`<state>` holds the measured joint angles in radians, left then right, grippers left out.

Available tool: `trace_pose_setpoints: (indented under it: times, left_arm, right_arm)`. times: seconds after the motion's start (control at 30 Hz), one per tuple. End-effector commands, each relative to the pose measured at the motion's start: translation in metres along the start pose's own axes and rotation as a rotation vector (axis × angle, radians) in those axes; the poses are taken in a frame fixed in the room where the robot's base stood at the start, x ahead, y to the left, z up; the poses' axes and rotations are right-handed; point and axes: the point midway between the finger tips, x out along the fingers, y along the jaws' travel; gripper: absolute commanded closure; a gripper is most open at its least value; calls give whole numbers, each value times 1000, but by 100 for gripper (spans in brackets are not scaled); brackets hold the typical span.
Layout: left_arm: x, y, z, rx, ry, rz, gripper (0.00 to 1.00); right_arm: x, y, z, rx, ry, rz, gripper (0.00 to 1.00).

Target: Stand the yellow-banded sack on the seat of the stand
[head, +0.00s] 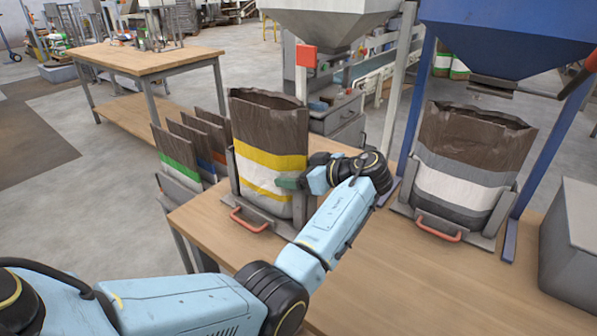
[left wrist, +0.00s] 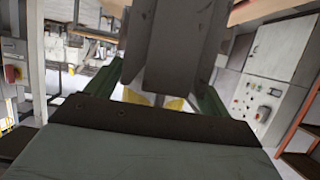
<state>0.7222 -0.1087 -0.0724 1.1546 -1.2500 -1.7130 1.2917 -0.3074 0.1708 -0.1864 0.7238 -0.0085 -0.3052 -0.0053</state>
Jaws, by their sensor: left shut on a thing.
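The yellow-banded sack (head: 262,125) is brown with yellow and white bands, upright and open at the top. It is between the grey side arms of a stand (head: 231,180) with a red handle, at the left end of the wooden table. I cannot tell whether its bottom touches the seat, which is hidden. My left gripper (head: 290,183) comes from the right and is shut on the sack's right side, with a green finger across its front. In the left wrist view, green fingers flank a dark grey shape, with yellow patches (left wrist: 174,103) behind. My right gripper is out of view.
A second stand (head: 438,229) holds a grey-and-white-banded sack (head: 460,150) under a blue hopper (head: 500,35). Several banded sacks stand in a rack (head: 180,187) left of the table. A grey box (head: 570,245) is at the right. The table front (head: 410,290) is clear.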

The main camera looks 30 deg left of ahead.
Motion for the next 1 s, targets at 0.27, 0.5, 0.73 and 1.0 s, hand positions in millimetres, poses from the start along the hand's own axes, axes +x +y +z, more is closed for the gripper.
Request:
trace_pose_setpoints:
  times: [0.27, 0.5, 0.73, 1.0]
  left_arm:
    - [1, 0, 2, 0, 0, 0, 66]
    - [1, 0, 3, 0, 0, 0, 66]
    - [4, 0, 9, 0, 0, 0, 66]
    - [4, 0, 11, 0, 0, 0, 1]
  right_arm:
    - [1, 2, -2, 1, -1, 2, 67]
    - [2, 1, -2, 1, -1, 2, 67]
    - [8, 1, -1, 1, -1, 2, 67]
    - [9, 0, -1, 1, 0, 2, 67]
